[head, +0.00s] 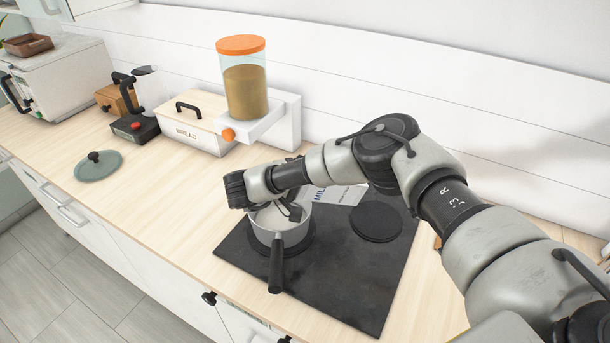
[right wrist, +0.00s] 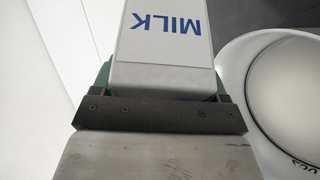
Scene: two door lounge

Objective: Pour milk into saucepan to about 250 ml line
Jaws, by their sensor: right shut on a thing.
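The grey saucepan (head: 262,232) sits on the left burner of the black cooktop, its dark handle toward the front edge. My right gripper (head: 293,208) is over the saucepan, largely hidden by its own wrist. It is shut on the white milk carton (head: 342,195), which shows behind my arm, tipped well over. In the right wrist view the carton (right wrist: 160,50) is between the green finger pads. The saucepan's rim (right wrist: 238,75) and pale inside show at the right, with a dark marking on the wall. I cannot tell the milk level or see any stream. My left gripper is not in view.
The bare right burner (head: 376,221) is beside the saucepan. A grey lid (head: 98,167) lies on the counter at left. A bread box (head: 190,130) and an orange-topped dispenser (head: 245,85) stand behind. The counter between lid and cooktop is clear.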

